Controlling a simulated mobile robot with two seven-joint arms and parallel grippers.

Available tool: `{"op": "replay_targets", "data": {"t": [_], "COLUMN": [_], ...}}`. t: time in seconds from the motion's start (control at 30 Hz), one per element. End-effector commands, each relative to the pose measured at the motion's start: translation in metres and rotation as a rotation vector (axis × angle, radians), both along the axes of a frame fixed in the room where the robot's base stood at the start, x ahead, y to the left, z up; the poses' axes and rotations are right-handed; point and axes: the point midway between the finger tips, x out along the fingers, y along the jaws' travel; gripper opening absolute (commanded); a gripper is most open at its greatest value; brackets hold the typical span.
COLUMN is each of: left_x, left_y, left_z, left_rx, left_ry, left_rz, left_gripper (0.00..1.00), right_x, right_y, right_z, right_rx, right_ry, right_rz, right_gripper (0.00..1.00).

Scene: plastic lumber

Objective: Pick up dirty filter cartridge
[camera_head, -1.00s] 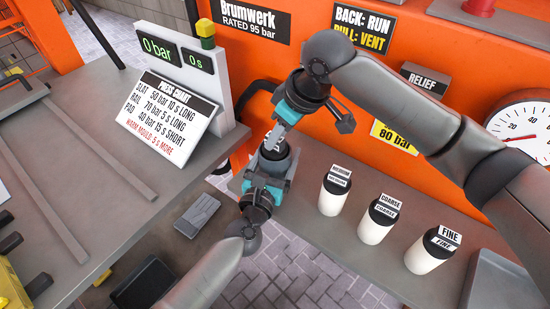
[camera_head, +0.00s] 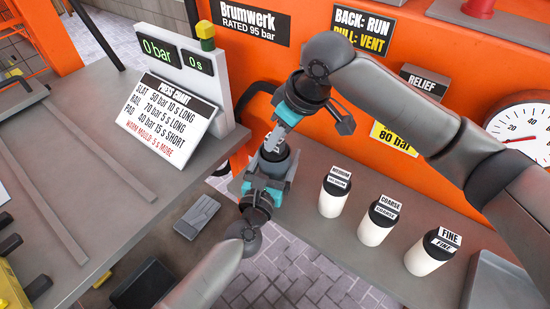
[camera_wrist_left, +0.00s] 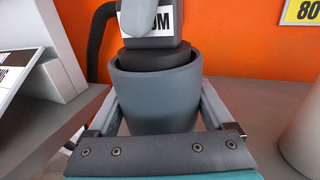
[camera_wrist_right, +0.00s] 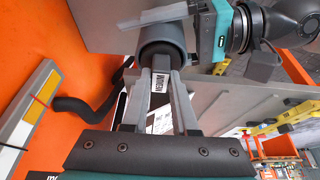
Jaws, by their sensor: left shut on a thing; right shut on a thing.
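My left gripper (camera_head: 271,168) comes up from below and is shut around a grey cup (camera_wrist_left: 157,92), one finger on each side. A dark round top with a label ending in "UM" (camera_wrist_left: 160,18) sits in the mouth of the cup; I take it as the dirty filter cartridge. My right gripper (camera_head: 276,139) is above and shut on the labelled top part of this cartridge, whose "MEDIUM" label (camera_wrist_right: 159,79) shows between its fingers. The cartridge's lower body is hidden in the cup. Cup and cartridge are held in the air beside the shelf.
White cartridges marked medium (camera_head: 333,196), coarse (camera_head: 376,224) and fine (camera_head: 431,254) stand on the grey shelf (camera_head: 310,220) at right. A press chart (camera_head: 165,118) stands on the left bench. The orange machine (camera_head: 320,90) and a gauge (camera_head: 522,135) are behind. A black hose runs close by.

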Motion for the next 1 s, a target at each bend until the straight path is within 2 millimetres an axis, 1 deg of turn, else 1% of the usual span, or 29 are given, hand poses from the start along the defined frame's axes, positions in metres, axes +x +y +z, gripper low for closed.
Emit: {"op": "replay_targets", "data": {"t": [0.17,0.27,0.33,0.47,0.7,0.8,0.9,1.0], "left_x": [0.000,0.000,0.000,0.000,0.000,0.000,0.000,0.000], "left_y": [0.000,0.000,0.000,0.000,0.000,0.000,0.000,0.000], "left_z": [0.000,0.000,0.000,0.000,0.000,0.000,0.000,0.000], "left_rx": [0.001,0.001,0.001,0.000,0.000,0.000,0.000,0.001], "left_ry": [0.000,0.000,0.000,0.001,0.001,0.001,0.001,0.001], "left_rz": [0.000,0.000,0.000,0.000,0.000,0.000,0.000,0.000], "left_gripper": [0.13,0.13,0.13,0.13,0.13,0.13,0.13,0.13], "right_x": [0.000,0.001,0.001,0.002,0.001,0.001,0.000,0.000], "right_y": [0.000,0.001,0.001,0.001,0.001,0.001,0.001,0.000], "right_z": [0.003,0.012,0.023,0.055,0.121,0.143,0.161,0.172], "right_rx": [0.002,0.003,0.003,0.005,0.003,0.003,0.002,0.001], "right_ry": [-0.003,-0.005,-0.007,-0.010,-0.008,-0.005,-0.004,-0.002], "right_rz": [0.001,0.001,0.002,0.001,0.001,0.001,0.001,0.000], "right_gripper": [0.00,0.00,0.00,0.00,0.00,0.00,0.00,0.00]}}
